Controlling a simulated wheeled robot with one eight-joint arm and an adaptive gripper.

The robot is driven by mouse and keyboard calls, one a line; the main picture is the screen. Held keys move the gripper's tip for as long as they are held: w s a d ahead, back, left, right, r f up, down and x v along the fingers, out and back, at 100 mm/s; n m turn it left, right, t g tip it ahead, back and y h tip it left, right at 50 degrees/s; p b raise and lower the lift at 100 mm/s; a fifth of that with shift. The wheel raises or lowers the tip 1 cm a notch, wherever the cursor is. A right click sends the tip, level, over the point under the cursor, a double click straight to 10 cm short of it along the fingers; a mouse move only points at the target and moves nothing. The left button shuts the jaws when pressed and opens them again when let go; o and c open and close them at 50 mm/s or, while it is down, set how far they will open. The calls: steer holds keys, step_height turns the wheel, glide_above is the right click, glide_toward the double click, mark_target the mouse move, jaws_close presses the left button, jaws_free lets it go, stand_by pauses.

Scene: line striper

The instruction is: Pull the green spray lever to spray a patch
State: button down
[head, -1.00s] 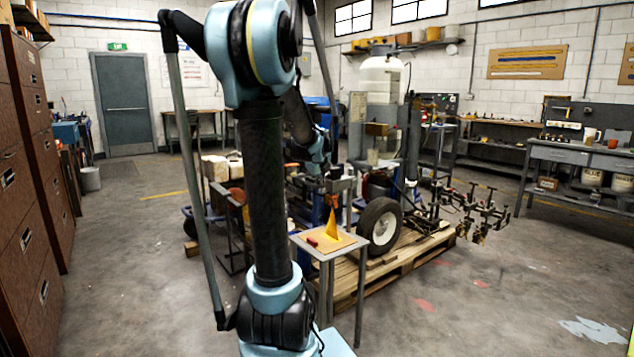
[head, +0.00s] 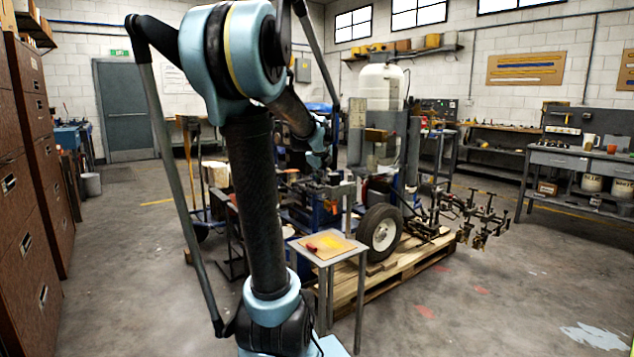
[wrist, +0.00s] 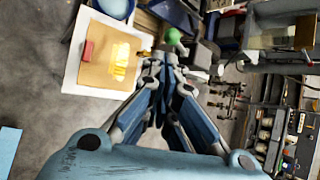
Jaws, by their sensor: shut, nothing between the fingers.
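The green ball knob of the spray lever (wrist: 172,36) shows in the wrist view just beyond my fingertips. Whether they touch it I cannot tell. My gripper (wrist: 163,56) is shut with nothing between its fingers. In the head view the knob cannot be made out, and my arm ends beside the machine. A bright yellow patch (wrist: 122,60) lies on a tan board (wrist: 97,72), left of my fingers in the wrist view. The patch also shows in the head view (head: 338,242). No spray cone is visible.
A red block (wrist: 88,50) lies on the board, on a small metal table (head: 355,250). The striping machine, with its white tank (head: 384,85) and wheel (head: 380,231), stands on a wooden pallet (head: 420,257). Open floor lies at the right front.

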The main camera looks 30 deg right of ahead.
steer(key=d+r+v, duration=0.1)
steer(key=v, duration=0.7)
steer(key=shift+d, duration=0.25)
steer(key=s+a+f+n+g+y, duration=0.1)
steer(key=s+a+f+n, duration=0.3)
steer(key=a, duration=0.3)
steer(key=s+a+f+n+y, duration=0.1)
steer(key=a+f+n, duration=0.3)
steer(key=a+n, duration=0.25)
steer(key=s+a+f+n+g+y, duration=0.1)
steer(key=s+a+f+n, duration=0.25)
steer(key=a, duration=0.35)
steer(key=s+a+f+n+g+y, duration=0.1)
steer(key=s+a+f+n, duration=0.5)
steer(key=s+f+n, duration=0.2)
steer(key=s+a+f+n+g, duration=0.2)
steer(key=s+a+f+n, duration=0.4)
steer(key=s+f+n, duration=0.3)
steer(key=shift+a+n+g+y, duration=0.3)
steer(key=shift+a+n+y, duration=0.1)
steer(key=shift+n, duration=0.2)
steer(key=shift+f, duration=0.1)
